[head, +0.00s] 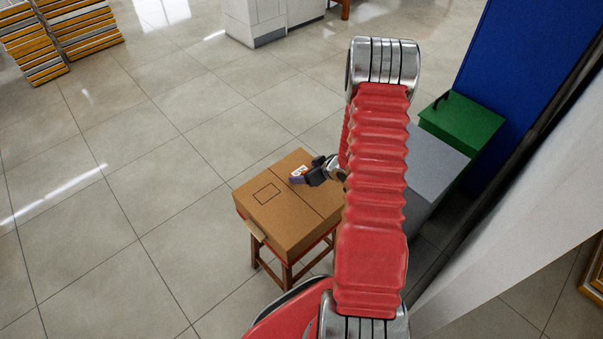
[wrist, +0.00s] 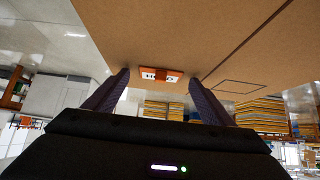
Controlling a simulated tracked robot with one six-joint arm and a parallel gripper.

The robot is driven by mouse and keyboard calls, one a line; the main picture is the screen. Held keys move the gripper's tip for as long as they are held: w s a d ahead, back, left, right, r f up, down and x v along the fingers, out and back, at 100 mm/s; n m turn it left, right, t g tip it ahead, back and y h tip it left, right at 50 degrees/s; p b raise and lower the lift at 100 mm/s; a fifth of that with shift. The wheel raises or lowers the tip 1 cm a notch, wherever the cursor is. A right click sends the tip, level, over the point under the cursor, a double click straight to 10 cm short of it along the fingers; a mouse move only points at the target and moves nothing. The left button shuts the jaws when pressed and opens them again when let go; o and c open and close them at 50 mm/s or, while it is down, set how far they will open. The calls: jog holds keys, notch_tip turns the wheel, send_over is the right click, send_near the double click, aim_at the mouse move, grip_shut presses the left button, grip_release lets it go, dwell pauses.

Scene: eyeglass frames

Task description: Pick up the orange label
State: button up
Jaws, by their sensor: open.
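The orange label (wrist: 160,72) lies on top of a cardboard box (wrist: 240,40). It has a white panel with dark lettering, only partly readable. In the wrist view my gripper (wrist: 157,82) is open, with one finger on each side of the label in the picture. Nothing is held. Whether the fingers touch the label or box cannot be told.
The box rests on a wooden stool (head: 288,272). A grey box (head: 436,170) and a green box (head: 462,125) stand to the right, near a blue panel (head: 520,70). Yellow-edged stacks (head: 30,50) stand at the far left. The tiled floor to the left is clear.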

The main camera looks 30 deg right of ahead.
jog(key=shift+c, duration=0.7)
jog(key=c, duration=1)
notch_tip(320, 180, up, 10)
dwell(0.4)
jog(key=w+a+r+m, duration=0.1)
jog(key=w+a+r, duration=0.25)
jog(key=a, duration=0.25)
jog(key=w+a+r, duration=0.2)
jog(key=a+r, duration=0.3)
jog(key=s+a+r, duration=0.1)
jog(key=a+r, duration=0.1)
jog(key=a, duration=0.6)
jog(key=s+a+r+h, duration=0.1)
jog(key=s+a+r, duration=0.1)
jog(key=a, duration=0.6)
jog(key=shift+a+r+m, duration=0.2)
jog(key=shift+r+m, duration=0.1)
jog(key=shift+r, duration=0.1)
